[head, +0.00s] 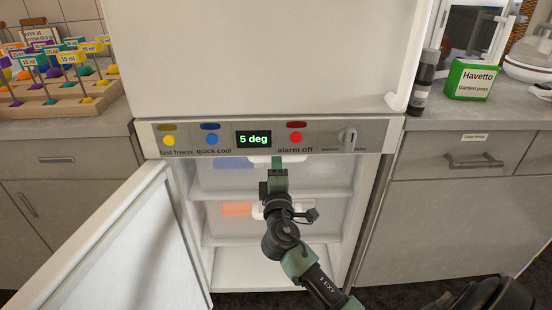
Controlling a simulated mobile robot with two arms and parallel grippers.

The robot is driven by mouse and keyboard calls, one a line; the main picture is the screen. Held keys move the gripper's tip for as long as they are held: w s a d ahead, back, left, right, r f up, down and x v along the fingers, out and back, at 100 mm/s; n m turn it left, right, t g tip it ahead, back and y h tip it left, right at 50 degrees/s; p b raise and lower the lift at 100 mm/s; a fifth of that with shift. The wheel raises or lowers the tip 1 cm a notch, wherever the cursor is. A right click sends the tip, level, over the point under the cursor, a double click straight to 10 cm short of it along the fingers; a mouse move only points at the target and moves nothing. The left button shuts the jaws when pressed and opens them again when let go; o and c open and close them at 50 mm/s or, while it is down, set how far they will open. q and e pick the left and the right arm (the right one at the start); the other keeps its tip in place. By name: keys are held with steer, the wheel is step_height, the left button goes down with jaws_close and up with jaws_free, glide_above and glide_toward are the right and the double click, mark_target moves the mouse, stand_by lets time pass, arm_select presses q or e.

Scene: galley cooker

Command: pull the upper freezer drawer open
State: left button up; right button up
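The upper freezer drawer (225,175) is a frosted front with a blue label, just below the control panel. It sits in the freezer compartment and looks closed. Its white handle (259,159) shows partly under the panel's edge. My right gripper (278,162) is at this handle, its green fingertips overlapping the handle's right part. Whether the fingers are shut on it I cannot tell. My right arm hides part of both drawers. My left gripper is not in view.
The freezer door (125,250) stands open to the left. The lower drawer (222,222) has an orange label and a white handle. The control panel (372,134) with buttons juts above the drawers. Worktops flank the fridge, with a peg rack (60,92) left and a green box (470,80) right.

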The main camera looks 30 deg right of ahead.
steer(key=shift+w+d, duration=0.2)
steer(key=shift+w, duration=0.15)
jaws_close()
stand_by(1.2)
